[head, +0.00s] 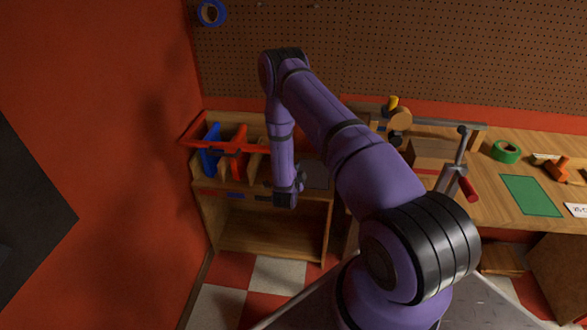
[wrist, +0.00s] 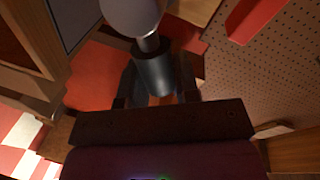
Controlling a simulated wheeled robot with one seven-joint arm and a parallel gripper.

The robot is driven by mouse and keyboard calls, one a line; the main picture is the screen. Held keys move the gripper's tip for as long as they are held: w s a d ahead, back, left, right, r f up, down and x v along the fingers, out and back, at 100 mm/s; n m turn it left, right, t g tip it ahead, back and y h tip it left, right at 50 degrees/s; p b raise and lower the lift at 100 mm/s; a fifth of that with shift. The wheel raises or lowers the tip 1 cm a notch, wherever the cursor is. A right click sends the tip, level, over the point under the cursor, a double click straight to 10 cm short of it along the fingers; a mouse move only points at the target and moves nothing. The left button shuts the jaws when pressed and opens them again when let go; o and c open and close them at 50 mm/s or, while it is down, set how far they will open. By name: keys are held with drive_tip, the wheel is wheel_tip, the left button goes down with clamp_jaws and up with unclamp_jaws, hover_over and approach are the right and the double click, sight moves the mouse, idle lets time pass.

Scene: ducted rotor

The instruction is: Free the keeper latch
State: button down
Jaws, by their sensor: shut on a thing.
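My gripper (wrist: 156,64) reaches up from the bottom of the wrist view, with a dark finger on each side of a dark grey cylinder (wrist: 153,76). It is shut on this cylinder. A pale round knob (wrist: 133,14) sits on a short neck at the cylinder's far end and is cut off by the top edge. In the head view my arm bends down in front of the left shelf unit, and the fingers and the held thing cannot be made out there. I cannot tell which part is the keeper latch.
A wooden shelf unit (head: 268,216) stands at the left, with a red frame (head: 200,133) and blue and red upright pieces on top. A workbench at the right carries a clamp with a red handle (head: 468,188), green tape (head: 506,151) and a green mat (head: 531,195). A red wall is close at left.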

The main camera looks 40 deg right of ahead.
drive_tip(key=f+m, duration=0.2)
drive_tip(key=shift+s+d+m+t+y, duration=0.2)
drive_tip(key=shift+s+m+t+y, duration=0.1)
drive_tip(key=shift+m, duration=0.1)
drive_tip(key=shift+f+m, duration=0.6)
drive_tip(key=shift+m, duration=0.3)
drive_tip(key=shift+y, duration=0.3)
drive_tip(key=c, duration=0.9)
unclamp_jaws()
drive_tip(key=shift+o, duration=0.2)
drive_tip(key=v, duration=1)
drive_tip(key=shift+s+a, duration=0.25)
drive_tip(key=shift+s, duration=0.1)
